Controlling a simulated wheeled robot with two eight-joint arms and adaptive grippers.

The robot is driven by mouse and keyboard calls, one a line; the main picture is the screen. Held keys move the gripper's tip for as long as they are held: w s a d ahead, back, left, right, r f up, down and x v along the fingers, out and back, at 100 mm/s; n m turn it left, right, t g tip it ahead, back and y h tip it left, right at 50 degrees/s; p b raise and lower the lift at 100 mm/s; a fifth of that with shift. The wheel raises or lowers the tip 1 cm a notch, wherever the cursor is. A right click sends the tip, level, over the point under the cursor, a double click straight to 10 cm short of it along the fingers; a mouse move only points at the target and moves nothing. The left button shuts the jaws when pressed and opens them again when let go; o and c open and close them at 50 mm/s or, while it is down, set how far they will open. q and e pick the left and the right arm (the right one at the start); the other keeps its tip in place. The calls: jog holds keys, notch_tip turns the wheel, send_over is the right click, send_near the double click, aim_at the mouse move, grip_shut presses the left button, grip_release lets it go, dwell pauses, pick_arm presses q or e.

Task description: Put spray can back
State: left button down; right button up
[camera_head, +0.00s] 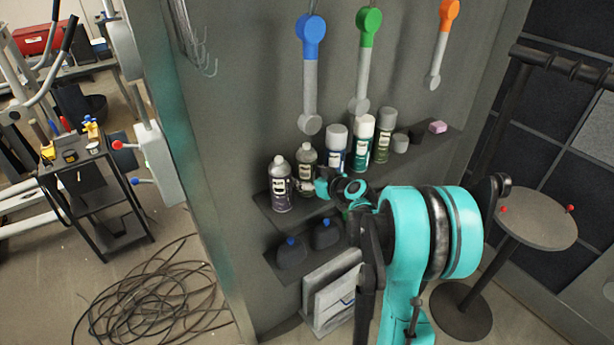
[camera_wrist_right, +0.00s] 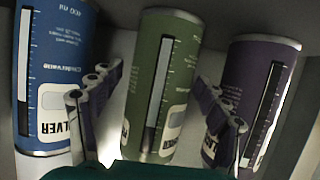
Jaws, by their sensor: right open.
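Several spray cans stand upright in a row on the upper wall shelf (camera_head: 410,151). From the left they are a purple can (camera_head: 281,188), an olive can (camera_head: 306,160), a blue can (camera_head: 336,150), a white-and-green can (camera_head: 361,138) and a dark green can (camera_head: 384,132). My right gripper (camera_head: 312,187) is open at the olive can. In the right wrist view, upside down, the fingers (camera_wrist_right: 157,105) stand on either side of the olive can (camera_wrist_right: 165,75), with the blue can (camera_wrist_right: 55,75) left and the purple can (camera_wrist_right: 260,85) right. I cannot tell if the fingers touch it.
A lower shelf holds two dark bottles with blue caps (camera_head: 291,255). Blue, green and orange-ended tools (camera_head: 309,80) hang above the cans. A round stool (camera_head: 538,220) stands at right; a cable coil (camera_head: 150,290) and a black cart (camera_head: 95,185) are at left.

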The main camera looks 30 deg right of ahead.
jog(key=a+p+v, duration=0.1)
jog(key=p+v, duration=0.1)
jog(key=v, duration=0.9)
jog(key=s+a+g+y, duration=0.1)
jog(key=s+a+g, duration=0.4)
jog(key=a, duration=0.9)
jog(key=s+a+f+h, duration=0.1)
jog(key=s+a, duration=0.2)
jog(key=s, duration=0.3)
jog(key=s+a+f+m+g+h, duration=0.1)
jog(key=s+a, duration=0.3)
jog(key=s, duration=0.3)
jog(key=shift+s+a+f, duration=0.2)
jog(key=shift+s+f, duration=0.1)
jog(key=shift+f+g, duration=0.1)
jog(key=shift+g, duration=0.2)
notch_tip(320, 180, down, 7)
jog(key=b, duration=0.7)
jog(key=shift+f+b, duration=0.2)
jog(key=shift+b, duration=0.2)
